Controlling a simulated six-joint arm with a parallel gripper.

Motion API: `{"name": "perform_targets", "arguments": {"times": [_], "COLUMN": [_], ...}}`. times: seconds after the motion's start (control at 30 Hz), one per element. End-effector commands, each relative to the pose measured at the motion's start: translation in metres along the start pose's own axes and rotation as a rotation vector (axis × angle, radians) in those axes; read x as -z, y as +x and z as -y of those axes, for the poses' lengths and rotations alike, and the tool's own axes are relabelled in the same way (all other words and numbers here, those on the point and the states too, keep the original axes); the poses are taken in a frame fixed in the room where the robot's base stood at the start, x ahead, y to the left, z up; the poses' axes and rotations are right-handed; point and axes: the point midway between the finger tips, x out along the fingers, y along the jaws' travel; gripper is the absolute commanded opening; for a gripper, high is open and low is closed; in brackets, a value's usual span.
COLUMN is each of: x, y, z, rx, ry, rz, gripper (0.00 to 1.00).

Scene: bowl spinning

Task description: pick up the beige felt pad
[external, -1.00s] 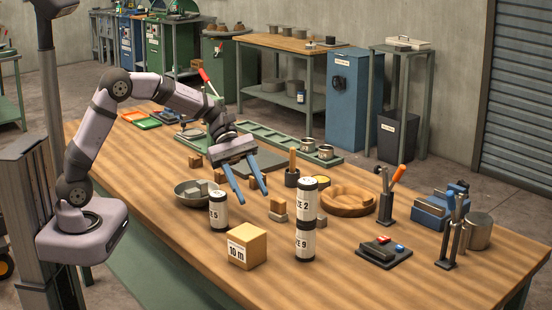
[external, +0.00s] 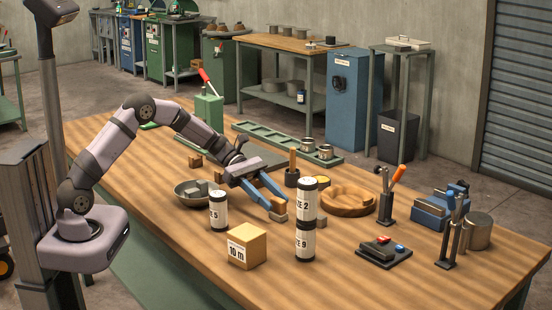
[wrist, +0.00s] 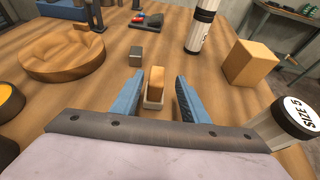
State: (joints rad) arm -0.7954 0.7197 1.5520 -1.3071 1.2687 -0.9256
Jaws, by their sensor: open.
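A small beige piece, which looks like the felt pad (wrist: 153,104), shows in the wrist view under or against a brown wooden block (wrist: 157,77). The pair stands on the wooden table between my gripper's blue fingers. My gripper (wrist: 158,79) is open, with a visible gap on each side of the block. In the external view my gripper (external: 276,203) is low over the table with its fingers around the same small stack, which they partly hide. I cannot tell exactly how pad and block meet.
Black-and-white canisters (external: 306,215) stand close by at the front right, another (external: 218,210) at the front left. A cardboard box (external: 247,246) stands in front. A round wooden tray (external: 347,201) lies to the right, a small grey cube (wrist: 136,54) just beyond the fingers.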

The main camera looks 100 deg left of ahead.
Motion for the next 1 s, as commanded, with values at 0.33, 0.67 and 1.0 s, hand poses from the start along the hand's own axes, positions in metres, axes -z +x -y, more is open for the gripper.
{"name": "perform_targets", "arguments": {"times": [0.33, 0.67, 1.0], "x": [-0.001, -0.005, -0.004], "y": [0.017, 0.053, 0.068], "z": [-0.001, -0.005, -0.006], "rx": [0.001, 0.003, 0.000], "ry": [0.001, 0.000, 0.001], "rz": [-0.001, -0.001, -0.001], "gripper": [0.41, 0.41, 0.41]}}
